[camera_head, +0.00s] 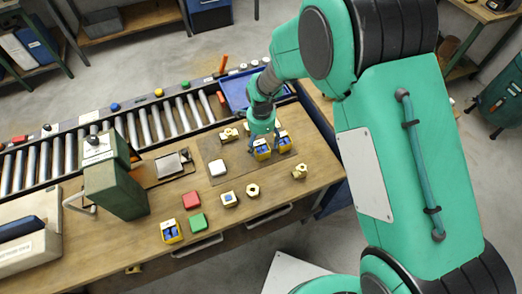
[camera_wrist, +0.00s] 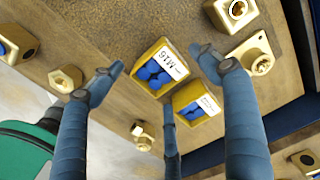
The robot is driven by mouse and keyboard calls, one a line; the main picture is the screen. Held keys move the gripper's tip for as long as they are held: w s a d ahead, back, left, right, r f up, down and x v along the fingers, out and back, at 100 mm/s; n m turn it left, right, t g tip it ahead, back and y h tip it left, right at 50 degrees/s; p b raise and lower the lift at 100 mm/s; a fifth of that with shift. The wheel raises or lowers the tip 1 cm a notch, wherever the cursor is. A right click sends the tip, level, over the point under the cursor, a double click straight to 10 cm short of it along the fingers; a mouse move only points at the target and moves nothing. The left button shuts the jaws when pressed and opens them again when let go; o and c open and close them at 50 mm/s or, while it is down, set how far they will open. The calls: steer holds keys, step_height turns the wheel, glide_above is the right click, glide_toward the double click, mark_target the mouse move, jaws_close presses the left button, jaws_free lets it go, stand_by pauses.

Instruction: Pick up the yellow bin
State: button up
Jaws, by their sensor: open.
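Two small yellow bins with blue contents stand close together under my gripper. In the wrist view the nearer-centre bin (camera_wrist: 161,67) carries a white label and lies between two spread fingertips. The second yellow bin (camera_wrist: 196,103) is beside it, partly behind the third finger. In the head view the two bins appear as a left bin (camera_head: 262,150) and a right bin (camera_head: 284,143). My gripper (camera_head: 263,137) is open and empty just above them; it also shows in the wrist view (camera_wrist: 160,72). A third yellow bin (camera_head: 171,231) stands at the table's front edge, well away.
Brass parts (camera_head: 252,190) lie around the bins on the wooden table (camera_head: 150,215). A blue tray (camera_head: 236,92) and a roller conveyor (camera_head: 150,120) are behind.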

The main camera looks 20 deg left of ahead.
mark_target(261, 146)
steer(key=shift+f, duration=1.55)
steer(key=c, duration=1.3)
